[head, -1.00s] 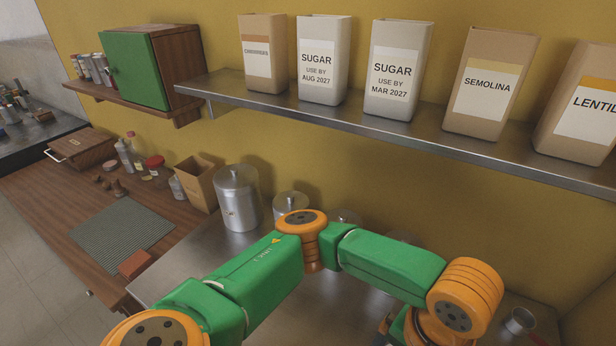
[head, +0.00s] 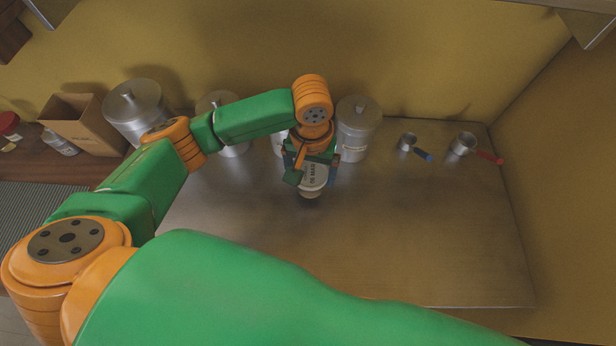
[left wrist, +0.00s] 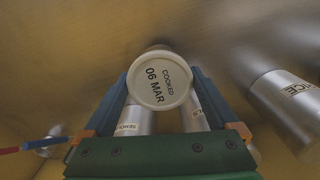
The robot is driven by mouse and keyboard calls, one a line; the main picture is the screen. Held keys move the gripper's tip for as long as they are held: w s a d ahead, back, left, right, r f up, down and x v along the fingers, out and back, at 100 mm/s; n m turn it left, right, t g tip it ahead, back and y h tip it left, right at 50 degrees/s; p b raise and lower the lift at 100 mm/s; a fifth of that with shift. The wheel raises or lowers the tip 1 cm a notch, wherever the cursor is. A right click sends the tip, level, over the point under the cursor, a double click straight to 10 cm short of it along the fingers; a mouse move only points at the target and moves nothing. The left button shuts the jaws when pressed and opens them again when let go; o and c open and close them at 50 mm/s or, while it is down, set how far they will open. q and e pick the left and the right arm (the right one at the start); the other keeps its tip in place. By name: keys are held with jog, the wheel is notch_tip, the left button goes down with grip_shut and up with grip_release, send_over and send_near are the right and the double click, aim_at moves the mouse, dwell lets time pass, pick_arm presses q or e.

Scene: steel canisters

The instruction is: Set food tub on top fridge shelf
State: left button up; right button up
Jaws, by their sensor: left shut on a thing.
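The food tub (head: 313,183) is a small pale tub. Its round lid faces the left wrist camera (left wrist: 160,82) and reads "COOKED 06 MAR". My left gripper (head: 312,172) is shut on it, with one finger on each side, above the steel counter in front of the canisters. Whether the tub touches the counter is hard to tell. In the left wrist view the blue fingers (left wrist: 160,100) flank the tub. My right gripper is not in view. No fridge or fridge shelf shows in the current views.
Steel canisters (head: 358,128) stand in a row along the yellow wall, close behind the tub. A scoop with a blue handle (head: 407,142) and one with a red handle (head: 462,145) lie at right. The steel counter (head: 430,230) is clear in front. A cardboard box (head: 88,128) stands at left.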

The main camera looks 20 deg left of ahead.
aim_at(310, 180)
pick_arm(q)
jog(key=shift+w+a+f, duration=0.1)
jog(key=shift+w+f, duration=0.05)
jog(key=shift+f, duration=1.65)
jog(key=shift+f, duration=0.1)
jog(key=o, duration=1.2)
